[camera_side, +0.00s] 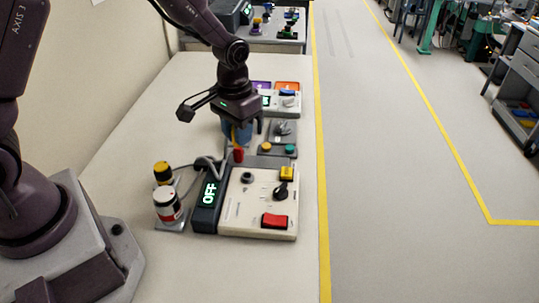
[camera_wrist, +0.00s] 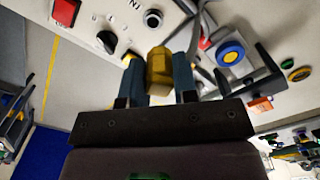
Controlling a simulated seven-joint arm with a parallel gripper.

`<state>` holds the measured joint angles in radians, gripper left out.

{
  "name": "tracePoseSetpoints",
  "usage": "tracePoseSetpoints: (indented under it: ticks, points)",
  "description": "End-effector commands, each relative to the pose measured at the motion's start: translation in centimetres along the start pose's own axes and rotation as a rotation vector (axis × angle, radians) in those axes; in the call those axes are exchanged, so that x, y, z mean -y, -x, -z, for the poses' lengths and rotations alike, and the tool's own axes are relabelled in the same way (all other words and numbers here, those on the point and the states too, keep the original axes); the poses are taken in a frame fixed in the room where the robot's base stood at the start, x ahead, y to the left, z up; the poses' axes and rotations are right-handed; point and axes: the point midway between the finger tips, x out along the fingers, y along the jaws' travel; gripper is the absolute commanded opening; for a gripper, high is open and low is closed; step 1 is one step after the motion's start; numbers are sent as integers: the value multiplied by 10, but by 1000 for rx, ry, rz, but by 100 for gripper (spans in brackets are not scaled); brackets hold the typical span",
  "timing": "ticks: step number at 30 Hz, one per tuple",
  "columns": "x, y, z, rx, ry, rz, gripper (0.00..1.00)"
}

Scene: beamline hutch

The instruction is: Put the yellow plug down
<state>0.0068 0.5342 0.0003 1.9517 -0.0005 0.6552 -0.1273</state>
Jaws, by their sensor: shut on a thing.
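The yellow plug (camera_wrist: 159,70) sits between the two blue-grey fingers of my gripper (camera_wrist: 159,62) in the wrist view, and the gripper is shut on it. In the side view my gripper (camera_side: 240,132) points down above the back edge of the white control box (camera_side: 240,216), and a bit of yellow shows between its fingers. The box has a round dark socket (camera_side: 247,178), which also shows in the wrist view (camera_wrist: 153,18). The plug appears to be held above the surface; its lower end is hard to make out.
The box carries a lit "OFF" display (camera_side: 209,194), a black knob (camera_side: 281,192), a red switch (camera_side: 275,220) and a yellow button (camera_side: 287,173). A red plug (camera_side: 238,155) stands at its back edge. Two cylinders stand left, one white (camera_side: 167,205). Bare bench (camera_side: 140,150) lies left.

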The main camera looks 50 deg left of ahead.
Motion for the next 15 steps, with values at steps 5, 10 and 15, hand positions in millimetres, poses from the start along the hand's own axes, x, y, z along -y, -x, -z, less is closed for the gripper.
tracePoseSetpoints:
  ticks: [5, 10, 15]
  points:
    - [-6, -22, 45, 2, -3, 0, 0]
    - [-10, -50, 77, 4, -4, 1, 0]
    - [-13, -74, 98, 1, -4, 0, 0]
